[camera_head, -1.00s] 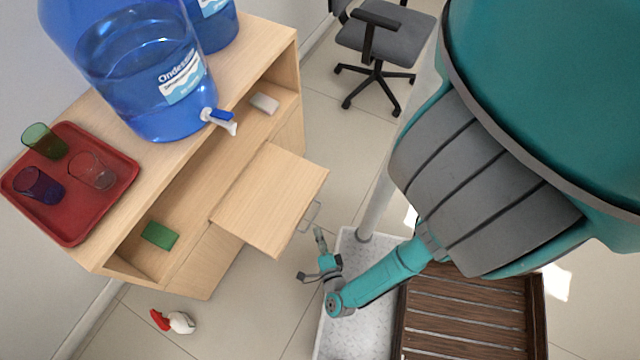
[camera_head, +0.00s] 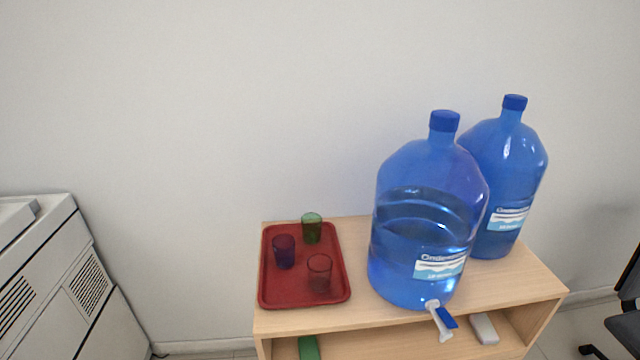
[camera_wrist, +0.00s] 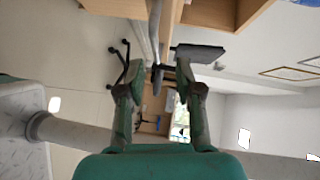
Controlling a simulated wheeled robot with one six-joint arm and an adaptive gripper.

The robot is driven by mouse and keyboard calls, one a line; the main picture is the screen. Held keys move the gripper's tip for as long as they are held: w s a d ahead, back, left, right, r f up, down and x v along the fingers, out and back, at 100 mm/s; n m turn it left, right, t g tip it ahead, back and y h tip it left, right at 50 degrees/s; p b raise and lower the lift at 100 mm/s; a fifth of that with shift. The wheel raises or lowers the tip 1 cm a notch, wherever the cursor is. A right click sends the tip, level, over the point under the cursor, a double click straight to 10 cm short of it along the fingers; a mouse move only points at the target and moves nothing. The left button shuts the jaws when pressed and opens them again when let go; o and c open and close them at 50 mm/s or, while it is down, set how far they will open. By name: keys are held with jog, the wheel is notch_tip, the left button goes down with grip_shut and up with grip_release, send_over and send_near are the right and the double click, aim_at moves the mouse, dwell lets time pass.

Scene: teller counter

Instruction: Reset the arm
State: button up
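My gripper (camera_wrist: 158,92) shows in the wrist view with its two green-and-grey fingers well apart. It is open and I see nothing held between them. Past the fingers are the floor, a dark office chair and part of a wooden cabinet. My arm and gripper are not in the head view, so their pose there is hidden.
In the head view a wooden cabinet (camera_head: 385,325) holds two blue water jugs (camera_head: 425,235) (camera_head: 505,170) and a red tray (camera_head: 270,295) with three cups. A green block (camera_head: 309,348) and white block (camera_head: 484,328) sit on its shelf. A grey-white machine (camera_head: 50,270) stands left.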

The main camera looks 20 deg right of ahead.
jog(key=s+a+r+n+t+y, duration=0.1)
jog(key=a+r+n+y, duration=0.3)
jog(key=r+n, duration=0.5)
jog(key=s+a+r+n+t+y, duration=0.1)
jog(key=a+r+n+t+y, duration=0.2)
jog(key=r+n, duration=0.7)
jog(key=s+a+r+n+t+y, duration=0.2)
jog(key=a+r+n+y, duration=0.4)
jog(key=r, duration=1.3)
jog(key=n+y, duration=0.1)
jog(key=n, duration=0.2)
jog(key=shift+a+t, duration=0.3)
